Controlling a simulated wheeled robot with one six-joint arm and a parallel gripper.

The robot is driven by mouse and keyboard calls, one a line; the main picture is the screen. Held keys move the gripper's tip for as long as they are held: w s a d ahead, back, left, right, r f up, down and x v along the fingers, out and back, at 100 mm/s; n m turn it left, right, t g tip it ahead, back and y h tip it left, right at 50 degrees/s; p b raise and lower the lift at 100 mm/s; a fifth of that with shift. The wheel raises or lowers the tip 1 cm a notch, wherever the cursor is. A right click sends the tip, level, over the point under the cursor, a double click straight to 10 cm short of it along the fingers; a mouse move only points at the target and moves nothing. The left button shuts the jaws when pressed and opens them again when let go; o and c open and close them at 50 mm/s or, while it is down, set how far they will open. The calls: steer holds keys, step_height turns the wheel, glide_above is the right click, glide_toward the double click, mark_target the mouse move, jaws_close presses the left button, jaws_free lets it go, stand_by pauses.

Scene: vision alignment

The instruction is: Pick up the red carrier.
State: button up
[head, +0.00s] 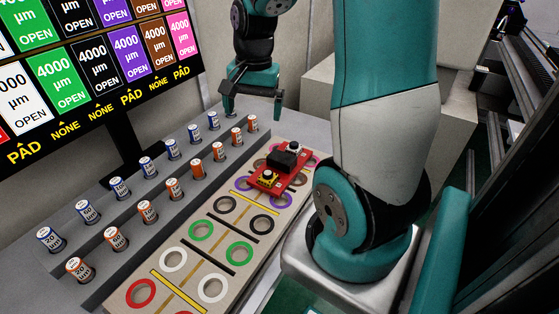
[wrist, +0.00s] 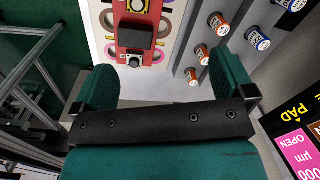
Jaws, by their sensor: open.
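The red carrier (head: 281,169) is a flat red plate with a black block on top and a round fitting at each end. It lies on the beige board (head: 178,251) with coloured rings, toward the board's far end. In the wrist view the carrier (wrist: 123,48) shows at the top, beyond the fingers, with its upper end cut off. My gripper (head: 253,104) is open and empty, above and behind the carrier in the head view. It also shows in the wrist view (wrist: 158,88), its two teal fingers wide apart. It is not touching the carrier.
Several labelled cylinders, blue-topped (head: 118,187) and orange-topped (head: 147,211), stand in two rows on the grey steps left of the board. A sign (head: 90,65) with coloured panels stands behind them. My arm rises right of the board. The near part of the board is free of parts.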

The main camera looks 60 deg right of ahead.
steer(key=s+d+f+m, duration=0.2)
steer(key=d+m, duration=0.2)
steer(key=d, duration=0.3)
glide_above(282, 157)
steer(key=shift+g+h, duration=0.3)
step_height(282, 157, down, 10)
steer(key=shift+w+f+p, duration=0.1)
steer(key=shift+w+p, duration=0.05)
steer(key=shift+p, duration=0.15)
steer(key=shift+f+p, duration=0.45)
steer(key=shift+f, duration=2.75)
steer(key=c, duration=1.2)
steer(key=shift+o, duration=0.2)
steer(key=shift+r, duration=0.1)
